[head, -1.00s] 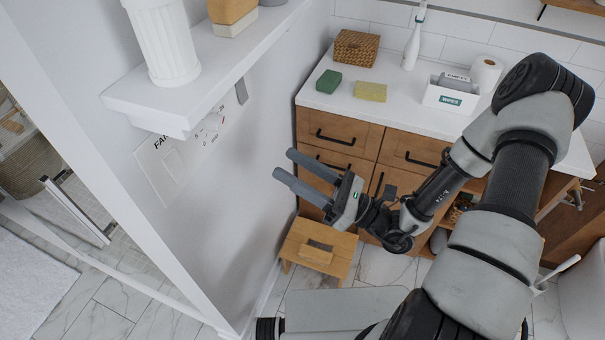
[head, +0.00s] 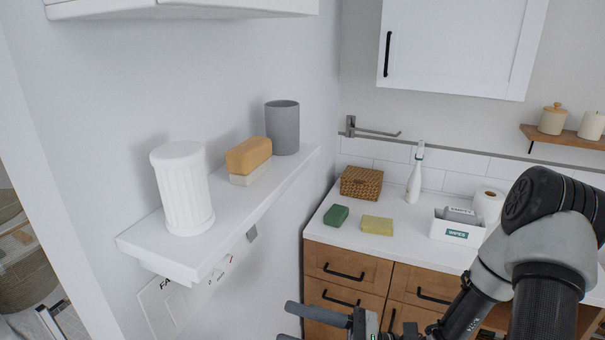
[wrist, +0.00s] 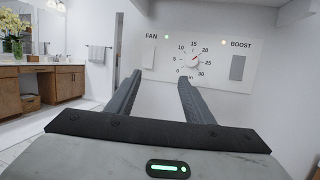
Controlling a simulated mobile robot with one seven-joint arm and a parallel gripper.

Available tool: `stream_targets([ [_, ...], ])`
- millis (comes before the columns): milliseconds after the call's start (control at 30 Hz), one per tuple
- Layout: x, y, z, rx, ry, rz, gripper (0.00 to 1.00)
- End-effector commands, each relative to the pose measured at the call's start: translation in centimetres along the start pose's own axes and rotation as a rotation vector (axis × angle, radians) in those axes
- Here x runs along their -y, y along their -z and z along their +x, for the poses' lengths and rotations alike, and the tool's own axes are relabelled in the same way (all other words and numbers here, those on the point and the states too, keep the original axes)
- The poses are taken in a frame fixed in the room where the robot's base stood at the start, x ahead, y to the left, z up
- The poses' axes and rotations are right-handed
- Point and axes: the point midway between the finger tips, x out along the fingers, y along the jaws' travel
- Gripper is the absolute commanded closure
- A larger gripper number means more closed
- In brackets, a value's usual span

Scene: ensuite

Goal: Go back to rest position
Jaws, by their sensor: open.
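My gripper (head: 290,322) is at the bottom of the head view, partly cut off by the frame edge, in front of the wooden drawers. In the wrist view my gripper (wrist: 160,78) has its two grey fingers apart with nothing between them. Beyond the fingertips is the white wall panel (wrist: 215,68), with a FAN switch, a round timer dial (wrist: 193,60) and a grey BOOST switch (wrist: 238,67). The fingers appear apart from the panel, though the exact gap is hard to tell.
A white wall shelf (head: 205,252) holds a ribbed white jar (head: 183,190), an orange-brown block (head: 248,154) and a grey cup (head: 283,128).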

Motion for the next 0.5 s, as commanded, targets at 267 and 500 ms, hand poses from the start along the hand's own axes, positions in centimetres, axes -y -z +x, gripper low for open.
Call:
stream_targets([
  [267, -7.8, -2.9, 0.1, -0.434, -0.529, -0.306, 0.53],
  [500, -10.5, -5.5, -3.9, -0.825, -0.885, -0.630, 0.53],
])
